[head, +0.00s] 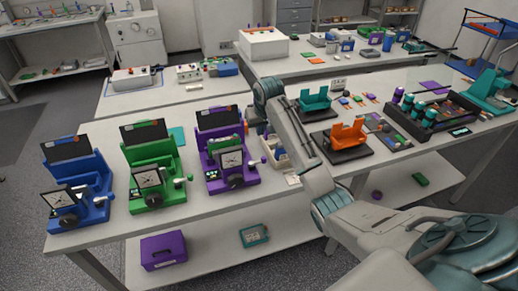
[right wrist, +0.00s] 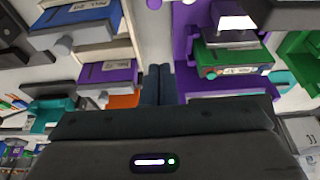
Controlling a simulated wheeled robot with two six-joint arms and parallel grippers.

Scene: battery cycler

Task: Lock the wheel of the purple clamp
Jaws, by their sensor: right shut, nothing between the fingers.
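The purple clamp (head: 212,171) stands third from the left on the table, with a dark screen behind it, a dial (head: 231,158) in front and a green block (head: 224,143) in it. Its black wheel (head: 235,181) is low at the front. My right gripper (right wrist: 158,70) is shut and empty, in the gap beside the purple clamp (right wrist: 184,45). In the head view its fingertips are mostly hidden by my arm. In the wrist view the green block (right wrist: 232,57) is to their right. My left gripper is not in view.
A green clamp (head: 150,177) and a blue clamp (head: 78,192) stand to the left. A white bin (head: 276,158) with parts is close on the right. Teal (head: 315,101) and orange (head: 347,133) holders stand beyond my right arm. The table's front edge is just before the clamps.

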